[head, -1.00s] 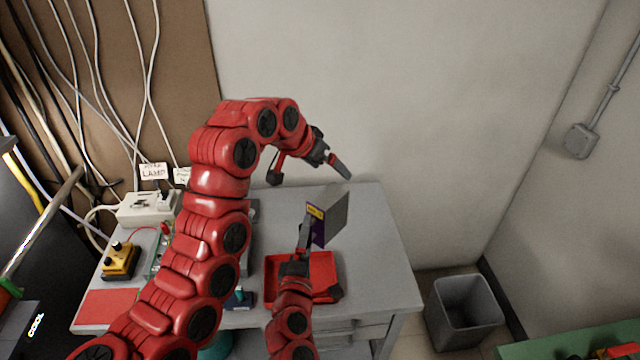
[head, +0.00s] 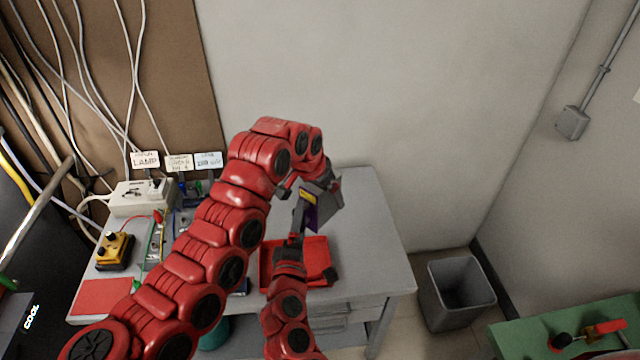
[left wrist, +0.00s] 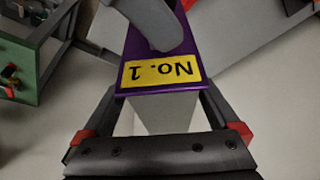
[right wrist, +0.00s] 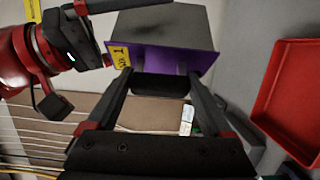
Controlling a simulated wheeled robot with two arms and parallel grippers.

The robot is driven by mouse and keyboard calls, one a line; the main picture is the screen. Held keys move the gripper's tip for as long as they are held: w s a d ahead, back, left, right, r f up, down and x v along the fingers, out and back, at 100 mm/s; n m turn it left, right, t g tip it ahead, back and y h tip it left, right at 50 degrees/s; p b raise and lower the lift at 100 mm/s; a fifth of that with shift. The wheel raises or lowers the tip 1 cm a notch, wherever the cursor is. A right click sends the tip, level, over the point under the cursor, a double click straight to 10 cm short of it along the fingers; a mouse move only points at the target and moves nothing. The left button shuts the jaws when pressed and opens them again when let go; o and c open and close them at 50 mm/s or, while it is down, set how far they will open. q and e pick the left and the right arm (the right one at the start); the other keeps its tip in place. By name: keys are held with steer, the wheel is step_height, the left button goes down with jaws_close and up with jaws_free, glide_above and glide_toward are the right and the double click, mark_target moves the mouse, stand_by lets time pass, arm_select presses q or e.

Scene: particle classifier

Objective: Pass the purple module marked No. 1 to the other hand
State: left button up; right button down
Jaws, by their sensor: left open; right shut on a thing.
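The purple module marked No. 1 (head: 312,216) is a grey box with a purple face plate and a yellow label. It is held in the air above the table. My left gripper (head: 318,187) is open at the module's upper end. In the left wrist view, its fingers lie on either side of the module (left wrist: 160,78), the No. 1 label facing the camera. Whether they touch it I cannot tell.
A red tray (head: 318,272) lies on the grey table (head: 375,240) below the module. A power strip (head: 140,197) and a yellow box (head: 115,250) stand at the table's left. A grey bin (head: 457,290) stands on the floor at right.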

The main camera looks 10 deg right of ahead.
arm_select(q)
steer(key=shift+w+d+f, duration=0.1)
steer(key=shift+f, duration=0.25)
arm_select(e)
steer(key=shift+r, duration=0.1)
arm_select(q)
steer(key=shift+d, duration=0.1)
jaws_close()
arm_select(e)
jaws_free()
steer(key=shift+s, duration=0.1)
